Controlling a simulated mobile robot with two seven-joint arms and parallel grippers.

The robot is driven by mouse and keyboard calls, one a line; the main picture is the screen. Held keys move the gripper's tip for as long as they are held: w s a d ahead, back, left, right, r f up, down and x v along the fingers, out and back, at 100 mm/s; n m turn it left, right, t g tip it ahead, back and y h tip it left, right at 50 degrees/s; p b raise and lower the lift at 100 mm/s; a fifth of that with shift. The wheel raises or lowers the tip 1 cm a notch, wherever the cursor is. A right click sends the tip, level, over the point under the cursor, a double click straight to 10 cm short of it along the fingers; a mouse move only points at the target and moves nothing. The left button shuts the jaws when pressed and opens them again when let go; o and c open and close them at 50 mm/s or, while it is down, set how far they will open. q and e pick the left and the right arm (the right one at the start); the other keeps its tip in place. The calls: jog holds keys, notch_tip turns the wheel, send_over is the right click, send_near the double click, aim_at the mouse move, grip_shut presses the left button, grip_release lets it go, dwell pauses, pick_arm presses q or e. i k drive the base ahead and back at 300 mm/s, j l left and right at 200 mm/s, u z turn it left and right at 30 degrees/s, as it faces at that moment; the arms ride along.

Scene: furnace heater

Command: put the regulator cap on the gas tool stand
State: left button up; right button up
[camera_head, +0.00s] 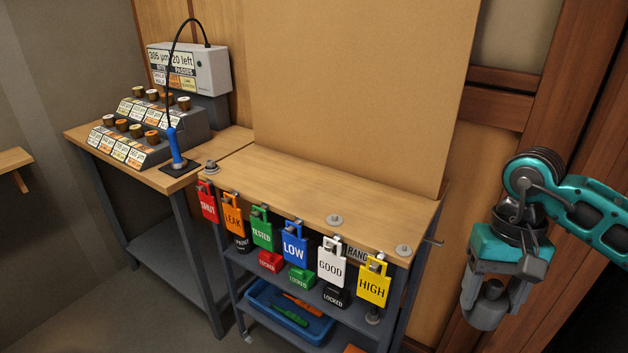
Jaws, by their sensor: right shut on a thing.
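My right gripper (487,308) hangs at the right, fingers down, in front of the wall and to the right of the tool cart. It is shut on a small grey round piece (494,289), which I take for the regulator cap; the fingers hide most of it. It is apart from the cart. I cannot tell for sure which thing is the gas tool stand. A blue-handled tool (173,145) with a black hose stands upright on a dark pad on the left bench. My left gripper is not in view.
The cart's wooden top (290,187) is mostly clear, with small grey knobbed discs (334,220) near its edges. Coloured tags, such as the yellow HIGH tag (373,284), hang along its front. A blue tray (290,312) sits below. Labelled racks (130,145) stand on the left bench.

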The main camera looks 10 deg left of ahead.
aim_at(304, 192)
jog(key=i+j+u, duration=0.4)
jog(key=i+j, duration=0.45)
